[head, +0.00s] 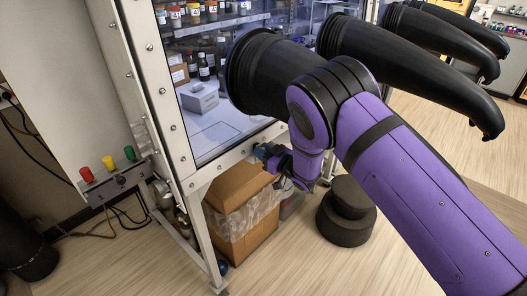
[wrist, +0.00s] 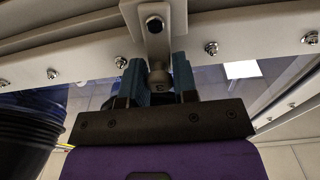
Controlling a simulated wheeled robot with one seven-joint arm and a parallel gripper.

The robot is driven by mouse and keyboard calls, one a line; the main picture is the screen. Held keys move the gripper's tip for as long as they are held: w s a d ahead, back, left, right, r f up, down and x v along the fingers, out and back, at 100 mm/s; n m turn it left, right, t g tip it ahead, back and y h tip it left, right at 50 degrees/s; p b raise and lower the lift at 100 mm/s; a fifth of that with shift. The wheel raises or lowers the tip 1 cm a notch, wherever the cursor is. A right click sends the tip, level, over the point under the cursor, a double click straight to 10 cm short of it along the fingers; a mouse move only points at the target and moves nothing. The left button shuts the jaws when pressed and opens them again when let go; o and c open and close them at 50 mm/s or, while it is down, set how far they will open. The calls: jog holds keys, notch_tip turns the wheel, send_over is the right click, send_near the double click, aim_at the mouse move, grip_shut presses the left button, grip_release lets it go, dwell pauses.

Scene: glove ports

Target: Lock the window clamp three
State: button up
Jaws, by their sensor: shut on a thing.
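The window clamp (wrist: 156,30) shows in the wrist view as a metal bracket with a bolt, fixed to the window frame, with a rounded knob (wrist: 159,78) at its lower end. My gripper (wrist: 159,84) has its two blue fingers on either side of this knob, shut on it. In the head view my gripper (head: 262,152) is at the lower frame of the glovebox window, below the leftmost glove port; the clamp itself is too small and covered there to make out. I cannot tell the clamp's number from these views.
Black gloves (head: 395,60) stick out from the window (head: 205,130) close to my arm. A cardboard box (head: 230,225) with a plastic liner stands below the frame. A round black stool (head: 346,212) is to its right. Frame bolts (wrist: 211,48) flank the clamp.

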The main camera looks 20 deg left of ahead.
jog(key=shift+w+d, duration=0.1)
jog(key=shift+d, duration=0.05)
jog(key=shift+o, duration=0.2)
jog(key=shift+s+n, duration=0.25)
jog(key=shift+n, duration=0.75)
jog(key=o, duration=0.8)
jog(key=shift+s, duration=0.1)
